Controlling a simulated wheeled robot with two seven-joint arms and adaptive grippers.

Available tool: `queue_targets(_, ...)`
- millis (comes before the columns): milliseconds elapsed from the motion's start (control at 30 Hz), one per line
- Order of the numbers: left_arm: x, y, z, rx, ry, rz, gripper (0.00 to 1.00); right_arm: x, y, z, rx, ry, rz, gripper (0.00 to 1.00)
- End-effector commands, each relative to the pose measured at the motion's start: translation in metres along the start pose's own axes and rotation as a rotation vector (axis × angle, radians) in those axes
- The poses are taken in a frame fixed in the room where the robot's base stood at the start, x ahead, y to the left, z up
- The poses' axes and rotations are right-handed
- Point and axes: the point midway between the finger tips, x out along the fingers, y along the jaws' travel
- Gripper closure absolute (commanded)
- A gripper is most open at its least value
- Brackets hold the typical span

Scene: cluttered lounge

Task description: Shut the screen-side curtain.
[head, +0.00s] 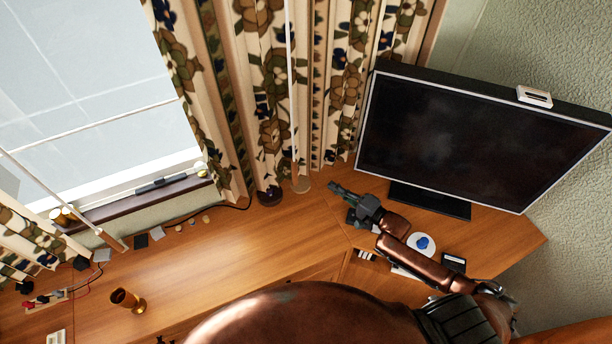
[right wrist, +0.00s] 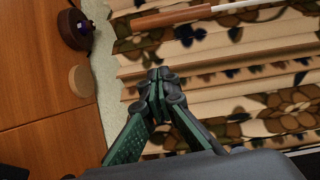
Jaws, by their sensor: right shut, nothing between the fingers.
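The screen-side curtain (head: 268,75), cream with brown, green and blue flowers, hangs in folds between the window and the screen (head: 470,135). Its folds also fill much of the right wrist view (right wrist: 225,65). A thin white wand (head: 290,75) hangs in front of it. In the right wrist view the wand's wooden handle (right wrist: 172,17) crosses the top, beyond my fingertips. My right gripper (head: 334,187) is shut and empty, just above the desk near the curtain's lower edge. It also shows shut in the right wrist view (right wrist: 160,75). My left gripper is not seen.
The window (head: 85,75) is uncovered left of this curtain. Another curtain (head: 30,240) and wand handle (head: 110,240) are at the left. The wooden desk (head: 235,255) is mostly clear in the middle. A brass cup (head: 126,299) and a dark round object (head: 269,196) stand on it.

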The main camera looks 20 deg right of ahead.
Motion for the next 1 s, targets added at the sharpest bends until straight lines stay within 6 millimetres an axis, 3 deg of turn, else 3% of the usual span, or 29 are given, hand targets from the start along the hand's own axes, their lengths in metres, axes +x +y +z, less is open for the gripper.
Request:
queue_targets(133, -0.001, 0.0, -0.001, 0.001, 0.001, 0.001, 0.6, 0.002, -0.01, -0.009, 0.052, -0.013, -0.041, 1.0)
queue_targets(267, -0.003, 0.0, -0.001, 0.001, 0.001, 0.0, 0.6, 0.016, -0.012, -0.009, 0.059, -0.015, -0.047, 1.0)
queue_targets(700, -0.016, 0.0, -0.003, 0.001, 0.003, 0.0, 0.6, 0.103, -0.017, -0.007, 0.056, -0.014, -0.046, 1.0)
queue_targets(800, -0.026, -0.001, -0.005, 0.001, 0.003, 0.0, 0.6, 0.103, -0.018, 0.011, 0.061, -0.014, -0.045, 1.0)
queue_targets(1000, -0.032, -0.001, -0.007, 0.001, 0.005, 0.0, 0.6, 0.107, -0.018, 0.028, 0.058, -0.014, -0.044, 1.0)
